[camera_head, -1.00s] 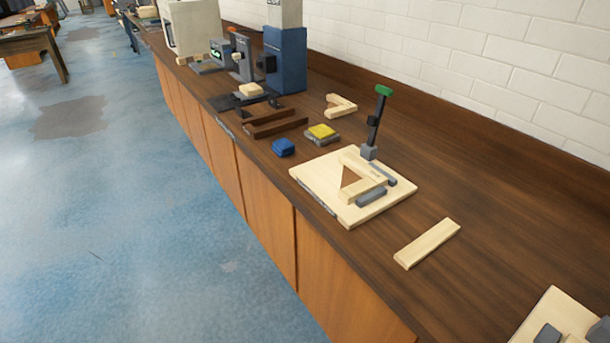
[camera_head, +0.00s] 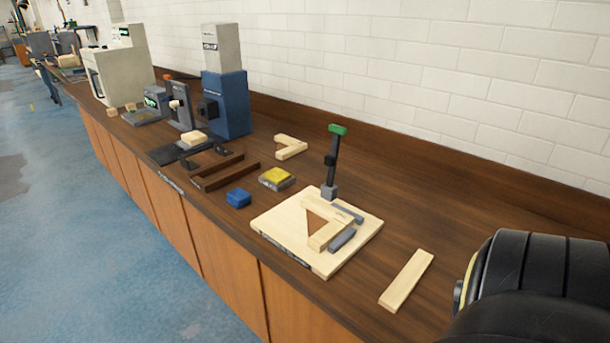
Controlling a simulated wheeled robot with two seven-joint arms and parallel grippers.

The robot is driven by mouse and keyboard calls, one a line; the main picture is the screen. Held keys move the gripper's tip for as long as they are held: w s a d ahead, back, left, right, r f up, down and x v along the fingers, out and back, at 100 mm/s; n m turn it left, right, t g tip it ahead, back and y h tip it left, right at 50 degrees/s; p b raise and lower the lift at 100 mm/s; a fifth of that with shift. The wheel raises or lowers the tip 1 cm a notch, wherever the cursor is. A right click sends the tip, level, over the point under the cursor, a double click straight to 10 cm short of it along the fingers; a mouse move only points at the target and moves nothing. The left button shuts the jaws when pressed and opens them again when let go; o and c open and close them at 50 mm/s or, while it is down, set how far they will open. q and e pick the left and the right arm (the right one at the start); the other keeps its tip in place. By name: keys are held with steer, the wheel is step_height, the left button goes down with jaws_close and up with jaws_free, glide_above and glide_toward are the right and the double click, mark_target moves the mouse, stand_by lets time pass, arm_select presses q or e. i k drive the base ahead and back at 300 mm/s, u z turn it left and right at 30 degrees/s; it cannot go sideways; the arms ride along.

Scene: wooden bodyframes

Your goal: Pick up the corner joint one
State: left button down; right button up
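An L-shaped light wood corner piece (camera_head: 290,150) lies flat on the bench near the wall, behind the fixture board. A second light wood corner (camera_head: 326,234) lies on the pale fixture board (camera_head: 278,233), between small grey blocks. I cannot tell which of the two is called corner joint one. A dark clamp post (camera_head: 331,163) with a green top stands at the board's back edge. Neither of my grippers is in view. A black, rounded part of my arm fills the lower right corner and hides the bench there.
A loose light wood bar (camera_head: 406,280) lies right of the board. A blue block (camera_head: 238,198), a yellow-topped block (camera_head: 277,177) and dark brown rails (camera_head: 220,175) lie to its left. A tall blue-and-grey machine (camera_head: 226,91) stands farther left.

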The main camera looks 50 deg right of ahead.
mark_target(326, 222)
steer(key=i, duration=2.45)
steer(key=z, duration=4.2)
steer(key=i, duration=0.5)
